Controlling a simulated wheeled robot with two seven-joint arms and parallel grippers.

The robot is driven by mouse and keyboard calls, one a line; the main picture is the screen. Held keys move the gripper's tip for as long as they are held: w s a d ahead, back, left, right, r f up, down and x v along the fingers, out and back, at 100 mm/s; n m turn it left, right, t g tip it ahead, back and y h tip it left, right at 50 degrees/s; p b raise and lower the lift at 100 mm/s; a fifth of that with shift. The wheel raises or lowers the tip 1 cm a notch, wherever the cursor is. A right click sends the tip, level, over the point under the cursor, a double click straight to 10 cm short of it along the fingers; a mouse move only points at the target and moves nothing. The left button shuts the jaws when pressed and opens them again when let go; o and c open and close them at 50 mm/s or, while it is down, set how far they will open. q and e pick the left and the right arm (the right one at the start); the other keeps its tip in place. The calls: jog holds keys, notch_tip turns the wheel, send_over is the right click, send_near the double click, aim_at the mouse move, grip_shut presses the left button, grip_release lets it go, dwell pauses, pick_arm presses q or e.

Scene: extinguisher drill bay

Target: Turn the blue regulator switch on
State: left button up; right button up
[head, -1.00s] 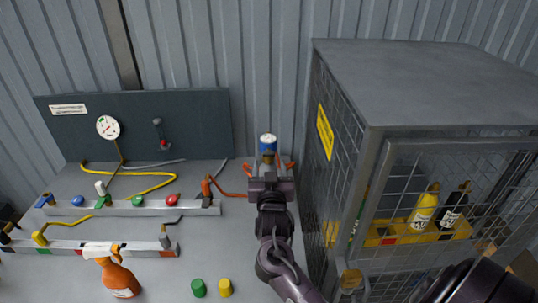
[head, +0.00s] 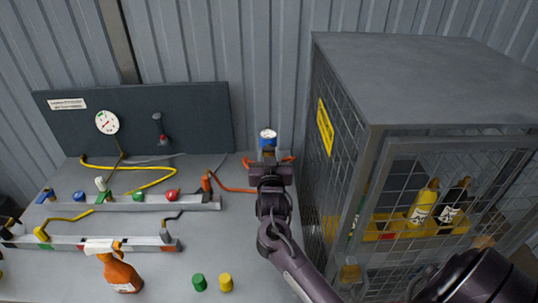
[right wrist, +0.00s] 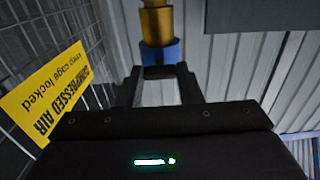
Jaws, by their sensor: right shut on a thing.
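The blue regulator switch (head: 268,141) stands at the back right of the grey bench, with a pale round face on top. In the right wrist view its blue band (right wrist: 161,53) sits at my fingertips, against a brass-coloured body (right wrist: 157,24). My right gripper (head: 269,158) reaches it from the front and is shut on it. In the right wrist view the two dark fingers of the gripper (right wrist: 159,72) are on either side of the blue band. The regulator's lower part is hidden behind my gripper in the head view. My left gripper is not in view.
A mesh cage (head: 430,95) stands close right of my right arm. Left are a gauge panel (head: 190,110), two rails (head: 130,206) (head: 75,243) with coloured valves, and an orange spray bottle (head: 121,274). Green (head: 198,282) and yellow (head: 225,282) caps lie near the front.

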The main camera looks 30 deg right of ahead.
jog(key=n+p, duration=0.2)
jog(key=n, duration=0.1)
jog(key=shift+r+p, duration=0.25)
jog(key=shift+p, duration=0.1)
jog(key=n+p, duration=0.2)
jog(key=shift+n, duration=0.4)
jog(key=n+p, duration=0.2)
jog(key=n, duration=0.1)
jog(key=shift+n+p, duration=0.3)
jog(key=n+p, duration=0.2)
jog(key=n, duration=0.1)
jog(key=shift+n, duration=0.3)
jog(key=shift+f+n+p, duration=0.1)
jog(key=shift+n+p, duration=0.55)
jog(key=shift+n, duration=0.55)
jog(key=shift+f+n, duration=0.1)
jog(key=shift+n, duration=1.1)
